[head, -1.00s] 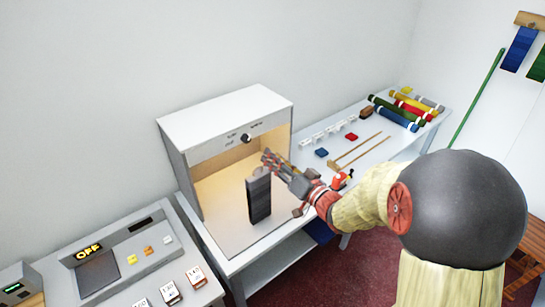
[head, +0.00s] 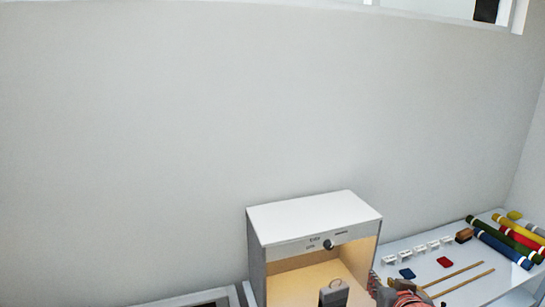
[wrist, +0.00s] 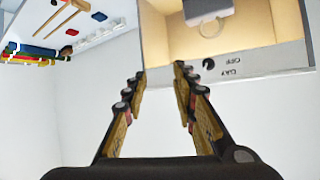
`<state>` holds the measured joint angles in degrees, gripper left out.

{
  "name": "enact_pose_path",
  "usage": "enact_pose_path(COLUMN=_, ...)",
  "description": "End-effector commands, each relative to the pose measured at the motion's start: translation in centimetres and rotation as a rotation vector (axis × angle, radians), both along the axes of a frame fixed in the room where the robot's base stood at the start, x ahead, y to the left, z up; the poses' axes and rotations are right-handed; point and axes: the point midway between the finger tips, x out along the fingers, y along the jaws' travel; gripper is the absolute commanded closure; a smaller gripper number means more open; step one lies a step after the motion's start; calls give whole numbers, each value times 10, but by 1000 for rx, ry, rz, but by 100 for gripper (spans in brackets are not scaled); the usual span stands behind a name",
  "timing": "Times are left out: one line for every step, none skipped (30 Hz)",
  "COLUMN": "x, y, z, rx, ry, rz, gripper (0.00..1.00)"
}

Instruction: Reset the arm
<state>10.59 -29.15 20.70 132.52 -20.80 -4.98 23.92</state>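My gripper (wrist: 160,76) is open in the wrist view, with its two fingers apart and nothing between them. The fingers point toward the front of a lit viewing booth (wrist: 270,56), which appears upside down there. In the head view my gripper shows only partly at the bottom edge (head: 398,292), just right of the booth (head: 315,215). A dark grey block with a lighter top (head: 335,292) stands inside the booth, cut off by the frame. A grey piece with a ring (wrist: 208,8) shows inside the booth in the wrist view; I cannot tell if it is the same block.
The booth front has a dark knob (head: 328,244). The table to the right (head: 430,268) holds white clips (head: 420,250), blue and red pieces (head: 407,274), wooden sticks (head: 455,277) and coloured rolls (head: 505,245). The wall above is bare.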

Motion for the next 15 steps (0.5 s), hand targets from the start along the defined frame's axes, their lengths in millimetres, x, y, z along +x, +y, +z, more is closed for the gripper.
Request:
enact_pose_path(x=-17, y=5, z=5, rx=-14, ry=42, rz=-4, gripper=72)
enact_pose_path(x=-28, y=7, z=5, rx=-21, ry=75, rz=-6, gripper=72)
enact_pose_path(x=-44, y=11, z=5, rx=-28, ry=121, rz=-5, gripper=72)
enact_pose_path(x=-56, y=15, z=5, rx=-31, ry=155, rz=-3, gripper=72)
enact_pose_path(x=-69, y=19, z=4, rx=-34, ry=191, rz=2, gripper=72)
enact_pose_path(x=-87, y=25, z=3, rx=-36, ry=236, rz=13, gripper=72)
enact_pose_path(x=-100, y=30, z=2, rx=-35, ry=271, rz=23, gripper=72)
enact_pose_path(x=-114, y=36, z=1, rx=-33, ry=306, rz=36, gripper=72)
enact_pose_path(x=-131, y=43, z=-1, rx=-31, ry=349, rz=55, gripper=72)
enact_pose_path(x=-144, y=48, z=-2, rx=-30, ry=380, rz=71, gripper=72)
enact_pose_path(x=-156, y=54, z=-3, rx=-27, ry=409, rz=87, gripper=72)
enact_pose_path(x=-171, y=60, z=-5, rx=-24, ry=444, rz=108, gripper=72)
enact_pose_path(x=-181, y=64, z=-5, rx=-21, ry=467, rz=124, gripper=72)
enact_pose_path(x=-190, y=69, z=-7, rx=-19, ry=488, rz=139, gripper=72)
enact_pose_path(x=-201, y=73, z=-7, rx=-17, ry=513, rz=157, gripper=72)
